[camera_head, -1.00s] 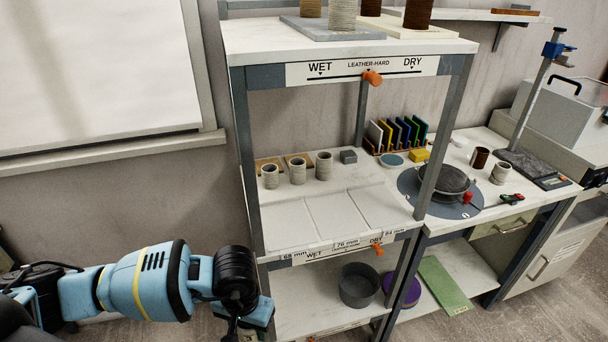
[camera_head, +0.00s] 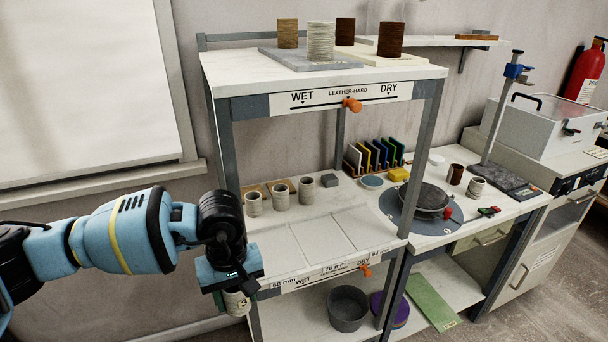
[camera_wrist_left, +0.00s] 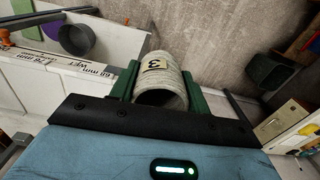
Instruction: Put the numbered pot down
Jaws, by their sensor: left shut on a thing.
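The numbered pot (camera_head: 238,301) is a pale ribbed cylinder with a cream label reading 3. My left gripper (camera_head: 236,290) is shut on it and holds it in the air at the left front of the shelf unit. In the left wrist view the pot (camera_wrist_left: 162,82) sits between the green fingers of the gripper (camera_wrist_left: 160,88), its open mouth towards the camera. The middle shelf (camera_head: 330,227) has pale rectangular panels and a front strip marked WET, DRY and 68, 76 and 84 mm. My right gripper is not in view.
Several small grey pots (camera_head: 280,194) stand at the back of the middle shelf. Steel posts (camera_head: 422,155) frame the unit. The panels at the front of the middle shelf are bare. A turntable (camera_head: 418,214) stands on the right bench.

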